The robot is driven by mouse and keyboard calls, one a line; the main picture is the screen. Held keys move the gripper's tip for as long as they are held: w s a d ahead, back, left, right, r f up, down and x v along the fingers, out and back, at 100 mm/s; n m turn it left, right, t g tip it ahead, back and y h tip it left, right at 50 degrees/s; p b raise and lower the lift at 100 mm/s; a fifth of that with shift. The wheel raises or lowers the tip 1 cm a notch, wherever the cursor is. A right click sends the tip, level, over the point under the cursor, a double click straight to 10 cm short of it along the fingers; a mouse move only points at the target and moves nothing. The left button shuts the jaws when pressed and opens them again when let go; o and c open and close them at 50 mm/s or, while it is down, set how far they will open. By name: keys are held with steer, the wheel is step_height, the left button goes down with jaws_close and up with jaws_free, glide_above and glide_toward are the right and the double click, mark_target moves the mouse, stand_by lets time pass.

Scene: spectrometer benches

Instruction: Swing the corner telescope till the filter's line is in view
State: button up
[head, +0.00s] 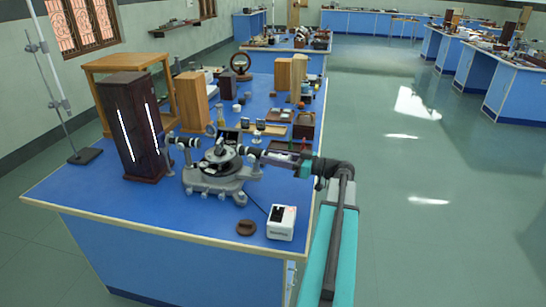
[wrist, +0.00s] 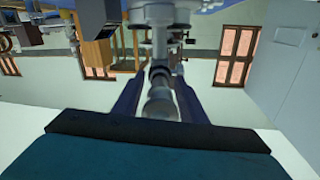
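The spectrometer (head: 222,168), grey with a dark round table, stands near the front of the blue bench. Its collimator (head: 184,143) points left at a dark wooden lamp housing (head: 128,128) with bright slits. The telescope reaches right, towards my gripper (head: 282,158), and is partly hidden by it. In the wrist view the telescope tube (wrist: 160,82) runs between the two dark fingers of my gripper (wrist: 160,92), its eyepiece end nearest the camera. I cannot tell whether the fingers press on the tube. I cannot make out the filter or a line.
A white box (head: 281,223) with a cable and a brown round piece (head: 246,228) lie at the bench's front right. A wooden frame (head: 130,62), wooden blocks (head: 194,100) and small trays (head: 280,116) stand behind. Open floor (head: 410,210) lies to the right.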

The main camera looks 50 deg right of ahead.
steer(key=shift+c, duration=0.3)
jaws_close()
steer(key=shift+w+d+f+b, duration=0.1)
steer(key=shift+d+f+b, duration=0.05)
steer(key=shift+b, duration=0.65)
steer(key=shift+b, duration=0.55)
steer(key=shift+o, duration=0.3)
jaws_free()
steer(key=shift+d, duration=0.1)
steer(key=b+v, duration=0.2)
steer(key=v, duration=1.1)
steer(key=shift+s+d, duration=0.25)
steer(key=shift+d, duration=0.05)
